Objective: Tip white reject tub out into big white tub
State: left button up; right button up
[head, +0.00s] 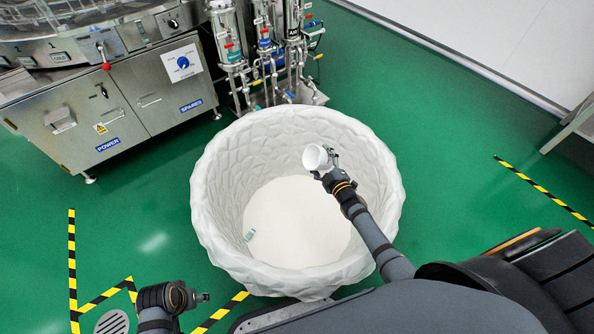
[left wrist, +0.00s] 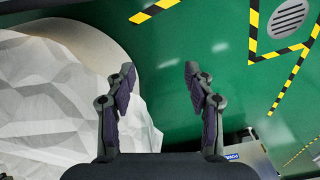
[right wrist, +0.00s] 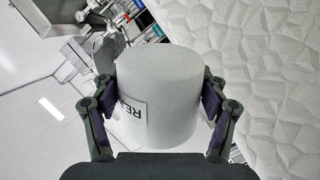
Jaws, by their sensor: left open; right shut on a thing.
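The big white tub (head: 215,200) stands on the green floor in the middle of the head view, open at the top, with a faceted wall. A small pale greenish item (head: 249,235) lies inside it at the left of its floor. My right gripper (head: 328,171) is shut on the small white reject tub (head: 316,158) and holds it over the big tub's inside. In the right wrist view the reject tub (right wrist: 165,95) sits between both fingers, its "RE" label upside down. Its contents are hidden. My left gripper (left wrist: 160,72) is open and empty, outside the big tub.
A steel machine (head: 130,100) with cabinets stands at the back left. Steel filter housings (head: 265,50) with pipes stand just behind the big tub. Yellow-black floor tape (head: 72,260) and a round drain (head: 112,322) lie at the lower left. Green floor is clear on both sides.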

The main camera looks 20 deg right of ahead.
jog(key=shift+o, duration=0.2)
jog(key=f+m, duration=0.1)
jog(key=d+m, duration=0.1)
jog(key=f+m+b, duration=0.1)
jog(key=m, duration=0.1)
jog(key=shift+d+f, duration=0.3)
jog(key=shift+f, duration=0.05)
pick_arm(q)
jog(key=shift+t+h, duration=0.3)
jog(key=shift+t, duration=0.1)
jog(key=shift+s+d+r+b, duration=0.1)
jog(key=shift+d+r+b, duration=0.3)
jog(key=shift+r, duration=0.2)
jog(key=shift+d+r+b, duration=0.3)
jog(key=shift+r+b, duration=0.1)
jog(key=shift+r, duration=0.25)
jog(key=shift+s+d+r+b, duration=0.1)
jog(key=shift+d+r+b, duration=0.3)
jog(key=shift+r, duration=0.2)
pick_arm(e)
jog(key=shift+w+d+f+m+y, duration=0.15)
jog(key=shift+d+f+m, duration=0.25)
jog(key=shift+d+m, duration=0.4)
jog(key=shift+d+f+m+y, duration=0.2)
jog(key=shift+d+f+m, duration=0.25)
jog(key=shift+m, duration=0.7)
jog(key=shift+w+d+f+m+y, duration=0.15)
jog(key=shift+d+f+m, duration=0.2)
jog(key=shift+d+m, duration=0.5)
jog(key=shift+a, duration=0.15)
